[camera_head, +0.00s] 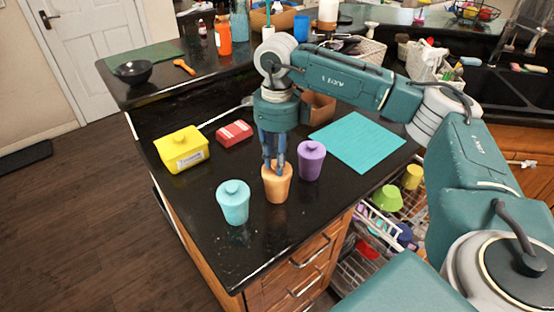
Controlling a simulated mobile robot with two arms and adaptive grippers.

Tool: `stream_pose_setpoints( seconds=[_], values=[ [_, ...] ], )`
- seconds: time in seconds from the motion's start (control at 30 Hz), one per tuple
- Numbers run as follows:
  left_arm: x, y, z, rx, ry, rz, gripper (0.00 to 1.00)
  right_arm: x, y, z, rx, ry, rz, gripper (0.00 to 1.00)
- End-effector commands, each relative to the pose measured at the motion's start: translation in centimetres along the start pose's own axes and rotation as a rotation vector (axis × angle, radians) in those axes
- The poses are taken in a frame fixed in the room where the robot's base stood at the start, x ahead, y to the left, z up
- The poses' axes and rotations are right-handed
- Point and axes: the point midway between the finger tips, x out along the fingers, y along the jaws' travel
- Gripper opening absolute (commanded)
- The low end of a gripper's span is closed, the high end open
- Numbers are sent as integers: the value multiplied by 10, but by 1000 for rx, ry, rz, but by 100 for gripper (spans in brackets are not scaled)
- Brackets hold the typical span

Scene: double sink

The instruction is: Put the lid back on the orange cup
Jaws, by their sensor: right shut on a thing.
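The orange cup (277,189) stands upright on the dark counter between a lidded cyan cup (233,206) and a lidded purple cup (311,162). My right gripper (273,168) points straight down at the top of the orange cup. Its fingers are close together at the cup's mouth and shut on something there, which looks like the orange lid. The fingers hide most of the lid, and I cannot tell whether it is seated on the rim. My left gripper is not in view.
A yellow box (181,149) and a red box (234,133) lie left of the cups. A teal mat (358,141) lies to the right, with an open dishwasher rack (368,240) below. The counter's front corner is clear.

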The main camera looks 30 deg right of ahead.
Motion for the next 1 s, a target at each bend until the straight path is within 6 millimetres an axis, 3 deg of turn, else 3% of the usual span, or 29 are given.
stream_pose_setpoints(
  seconds=[0.9, 0.93, 1.0],
  values=[
    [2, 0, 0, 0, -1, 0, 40, 2, 0, 0, 0, 0, 0, 8],
    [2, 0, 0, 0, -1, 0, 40, 2, 0, 0, 0, 0, 0, 24],
    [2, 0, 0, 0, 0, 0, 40, 2, 0, 0, 0, 0, 0, 38]
  ],
)
